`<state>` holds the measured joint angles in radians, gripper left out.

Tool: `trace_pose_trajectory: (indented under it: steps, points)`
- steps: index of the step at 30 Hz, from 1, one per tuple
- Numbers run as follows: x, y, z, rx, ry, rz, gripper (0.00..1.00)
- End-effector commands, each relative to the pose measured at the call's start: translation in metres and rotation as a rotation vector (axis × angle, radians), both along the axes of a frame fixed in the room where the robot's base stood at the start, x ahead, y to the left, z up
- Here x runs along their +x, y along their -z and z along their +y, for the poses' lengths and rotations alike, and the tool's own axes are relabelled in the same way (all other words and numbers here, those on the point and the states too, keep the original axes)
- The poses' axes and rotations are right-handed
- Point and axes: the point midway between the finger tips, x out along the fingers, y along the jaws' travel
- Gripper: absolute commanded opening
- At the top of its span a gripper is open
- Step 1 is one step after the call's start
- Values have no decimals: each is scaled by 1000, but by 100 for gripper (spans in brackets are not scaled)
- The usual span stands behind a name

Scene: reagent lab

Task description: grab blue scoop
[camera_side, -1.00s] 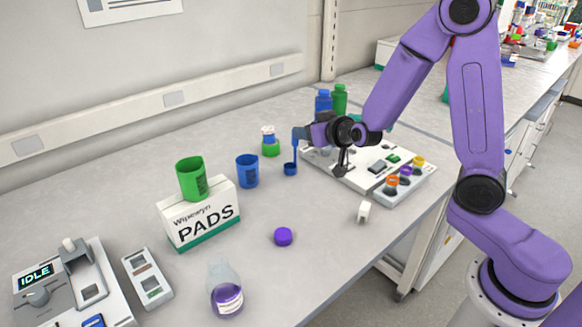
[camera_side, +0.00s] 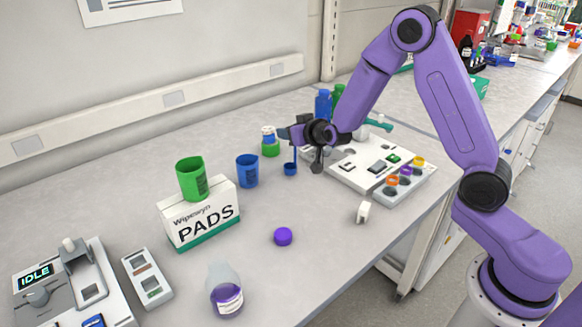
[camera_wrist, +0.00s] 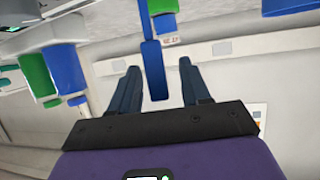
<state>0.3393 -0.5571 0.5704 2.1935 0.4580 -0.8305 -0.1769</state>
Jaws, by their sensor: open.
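The blue scoop (camera_side: 290,169) stands with its bowl low near the table and its handle pointing up, left of the white reagent tray. My gripper (camera_side: 287,132) is open at the height of the upper handle, whose top is hidden behind it in the side view. In the wrist view the long blue scoop handle (camera_wrist: 153,68) runs into the space between the two open fingers of my gripper (camera_wrist: 160,80). The handle lies nearer the left finger there, with a gap to the right one. I cannot tell whether either finger touches it.
A small green-and-blue jar (camera_side: 270,143) stands close to the left of my gripper. A blue cup (camera_side: 247,171) and a box of pads (camera_side: 197,219) with a green cup (camera_side: 190,180) stand further left. The blue bottle (camera_side: 322,104) is behind.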

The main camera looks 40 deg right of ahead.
Motion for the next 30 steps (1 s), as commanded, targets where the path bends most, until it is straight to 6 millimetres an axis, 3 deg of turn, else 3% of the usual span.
trace_pose_trajectory:
  steps: [7, 11, 23, 30]
  points:
    - [1, 0, 0, 0, 0, 0, 44]
    - [1, 0, 0, 0, 0, 0, 1]
    - [1, 0, 0, 0, 0, -1, 0]
    - [1, -12, 0, 0, 0, -3, 0]
